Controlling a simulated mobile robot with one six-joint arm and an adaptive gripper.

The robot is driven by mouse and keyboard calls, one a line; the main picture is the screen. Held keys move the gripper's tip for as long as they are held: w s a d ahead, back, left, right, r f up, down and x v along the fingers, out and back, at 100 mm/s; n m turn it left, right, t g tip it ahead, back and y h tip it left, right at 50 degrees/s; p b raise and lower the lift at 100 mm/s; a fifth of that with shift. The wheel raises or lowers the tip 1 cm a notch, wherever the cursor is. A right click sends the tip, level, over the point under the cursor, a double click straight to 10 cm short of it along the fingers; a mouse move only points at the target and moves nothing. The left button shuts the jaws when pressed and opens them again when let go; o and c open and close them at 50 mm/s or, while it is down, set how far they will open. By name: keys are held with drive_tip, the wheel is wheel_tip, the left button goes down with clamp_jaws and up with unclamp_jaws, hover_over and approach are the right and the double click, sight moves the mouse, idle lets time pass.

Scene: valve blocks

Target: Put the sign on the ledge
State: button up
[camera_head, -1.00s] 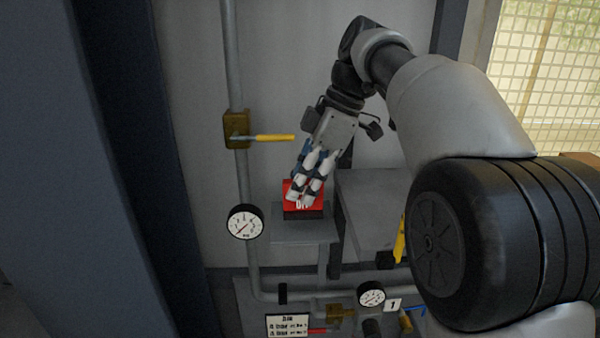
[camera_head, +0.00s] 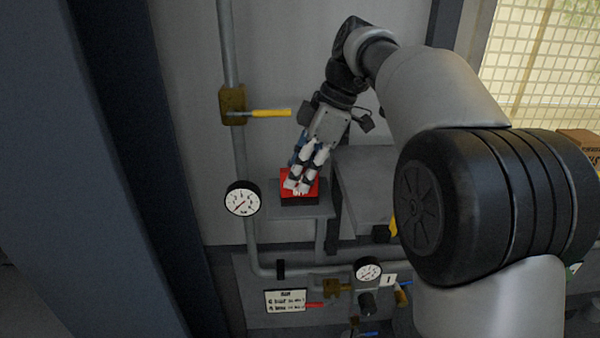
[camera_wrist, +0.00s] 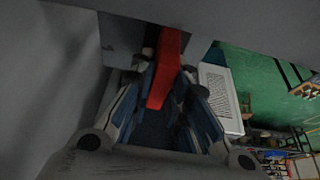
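The sign (camera_head: 311,182) is a red block with a dark lower part, seen over the small grey ledge (camera_head: 323,211) in the head view. Whether its underside touches the ledge I cannot tell. My gripper (camera_head: 297,184) reaches down over it from the upper right, and its pale fingers cover the sign's middle and its lettering. In the wrist view the sign (camera_wrist: 166,75) shows as a narrow red strip between the two fingers of my gripper (camera_wrist: 166,68). They appear closed on its sides.
A yellow-handled valve (camera_head: 233,107) is on the vertical pipe at left, above a round gauge (camera_head: 243,199). A grey box (camera_head: 368,190) stands close right of the ledge. Below are another gauge (camera_head: 368,270), a white label plate (camera_head: 285,300) and more valves.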

drive_tip(key=o, duration=0.4)
drive_tip(key=p+v, duration=0.1)
drive_tip(key=v, duration=0.7)
drive_tip(key=shift+w+a+p, duration=0.1)
drive_tip(key=shift+p, duration=0.25)
drive_tip(key=shift+f, duration=0.1)
